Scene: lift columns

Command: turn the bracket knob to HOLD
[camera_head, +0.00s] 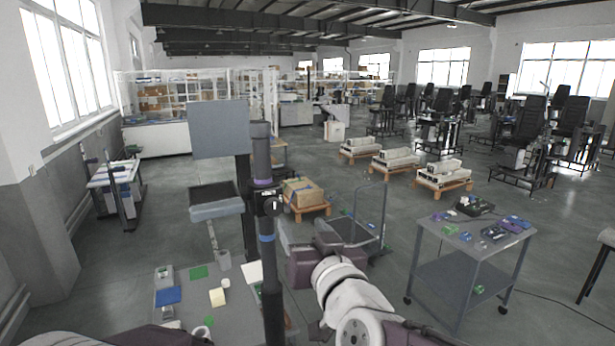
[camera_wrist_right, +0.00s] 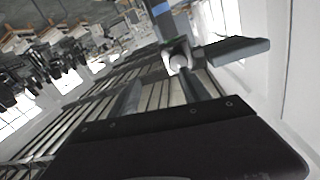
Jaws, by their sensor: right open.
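A dark upright column (camera_head: 263,155) stands in front of me, with a purple band above and a blue band below a black bracket (camera_head: 267,203). A small knob with a pale mark (camera_head: 275,205) sits on the bracket's right side. In the right wrist view the round pale knob (camera_wrist_right: 179,62) faces me on the bracket below the blue band; its pointer setting and lettering are too small to read. My right gripper (camera_head: 307,236) is open and empty, right of the column and slightly below the bracket, apart from the knob. My left gripper is out of view.
A grey panel (camera_head: 219,129) and a padded seat (camera_head: 216,205) stand left of the column. A grey cart (camera_head: 462,250) with several small items is at the right. A boxed pallet (camera_head: 303,193) and a trolley (camera_head: 350,231) stand behind my right arm.

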